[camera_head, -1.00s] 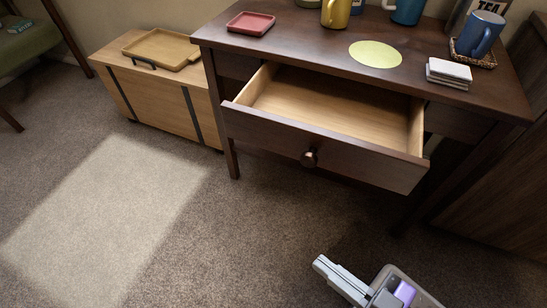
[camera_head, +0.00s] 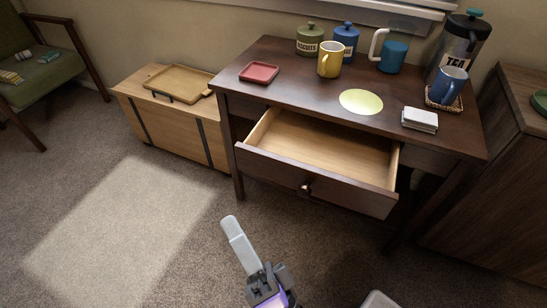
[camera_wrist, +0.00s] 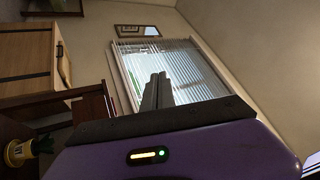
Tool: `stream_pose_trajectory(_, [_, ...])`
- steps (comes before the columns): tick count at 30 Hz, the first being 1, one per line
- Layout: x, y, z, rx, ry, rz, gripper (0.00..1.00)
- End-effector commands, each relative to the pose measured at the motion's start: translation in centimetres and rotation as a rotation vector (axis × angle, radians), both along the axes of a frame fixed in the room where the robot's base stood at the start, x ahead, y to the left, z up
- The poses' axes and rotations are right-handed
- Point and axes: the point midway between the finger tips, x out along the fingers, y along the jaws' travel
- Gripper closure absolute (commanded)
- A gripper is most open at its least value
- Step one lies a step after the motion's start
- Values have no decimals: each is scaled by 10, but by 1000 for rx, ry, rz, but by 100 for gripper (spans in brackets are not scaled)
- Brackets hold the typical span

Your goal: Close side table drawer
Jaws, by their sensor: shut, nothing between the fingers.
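The side table (camera_head: 300,85) is dark wood with a single drawer. The drawer (camera_head: 278,166) is pulled well out; its light-wood inside is visible and looks empty. Its dark front has a round knob (camera_head: 307,188) in the middle. My gripper (camera_head: 230,222) is at the lower middle of the head view, in front of and left of the knob, apart from the drawer. In the wrist view its grey fingers (camera_wrist: 158,90) are together and empty, with a window behind them. The drawer cannot be made out clearly in the wrist view.
A light-wood chest (camera_head: 165,124) with a tray (camera_head: 180,83) stands left of the table. Mugs, canisters, a red dish (camera_head: 259,72) and white coasters (camera_head: 420,119) are on the tabletop. A dark cabinet (camera_head: 485,190) stands at right.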

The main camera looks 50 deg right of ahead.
Motion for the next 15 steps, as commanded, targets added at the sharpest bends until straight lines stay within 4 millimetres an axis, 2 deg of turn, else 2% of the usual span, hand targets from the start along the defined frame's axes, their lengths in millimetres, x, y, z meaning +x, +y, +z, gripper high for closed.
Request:
stream_pose_trajectory(1, [13, 1, 20, 123, -58, 12, 100])
stream_pose_trajectory(2, [19, 0, 25, 204, -90, 18, 100])
stream_pose_trajectory(4, [33, -4, 32, 400, -165, 27, 100])
stream_pose_trajectory(7, [51, -12, 34, 696, -278, 24, 100])
stream_pose_trajectory(11, [67, -22, 16, 1078, -439, -25, 100])
stream_pose_trajectory(15, [63, -31, -19, 1372, -623, -126, 100])
